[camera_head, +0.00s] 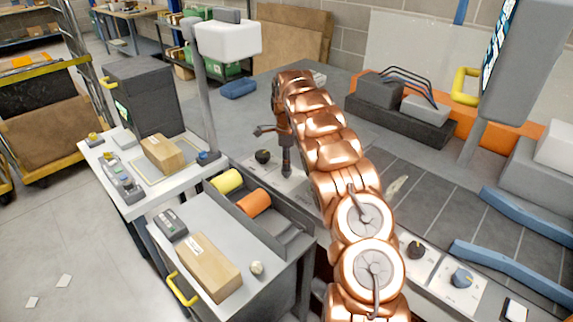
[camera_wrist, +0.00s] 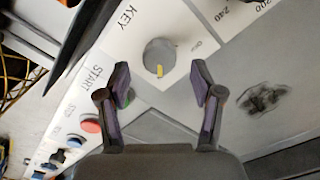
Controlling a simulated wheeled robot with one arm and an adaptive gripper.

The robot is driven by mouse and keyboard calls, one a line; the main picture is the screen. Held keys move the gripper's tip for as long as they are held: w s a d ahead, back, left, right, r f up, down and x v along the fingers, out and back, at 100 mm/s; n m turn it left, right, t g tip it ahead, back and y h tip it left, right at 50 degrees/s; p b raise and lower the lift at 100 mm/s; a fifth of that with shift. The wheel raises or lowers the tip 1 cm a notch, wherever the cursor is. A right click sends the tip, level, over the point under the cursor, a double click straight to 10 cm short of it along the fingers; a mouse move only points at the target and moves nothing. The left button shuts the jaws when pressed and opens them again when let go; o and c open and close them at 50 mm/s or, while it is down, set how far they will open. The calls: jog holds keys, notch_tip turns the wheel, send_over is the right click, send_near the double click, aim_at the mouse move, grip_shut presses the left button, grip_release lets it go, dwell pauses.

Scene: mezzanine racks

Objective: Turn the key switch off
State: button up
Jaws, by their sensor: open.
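The key switch (camera_wrist: 159,56) shows in the wrist view as a round grey knob on a white plate lettered KEY. A yellow mark sits at its lower edge. Small lettering on the plate to its right is too blurred to read surely. My gripper (camera_wrist: 161,84) is open, with one dark finger on each side below the knob; the fingers appear apart from it and hold nothing. In the head view my gripper (camera_head: 286,168) points down over the panel strip along the bench edge. I cannot tell the key switch surely there.
In the wrist view a red button (camera_wrist: 90,125) and blue buttons stand left of the plate, by START. In the head view a black knob (camera_head: 262,156) stands beside my gripper. A grey bin (camera_head: 265,226) with yellow and orange rolls lies in front of the bench.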

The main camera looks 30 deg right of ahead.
jog(key=shift+f+p, duration=0.4)
jog(key=shift+f, duration=1.2)
jog(key=c, duration=1.1)
jog(key=shift+c, duration=0.2)
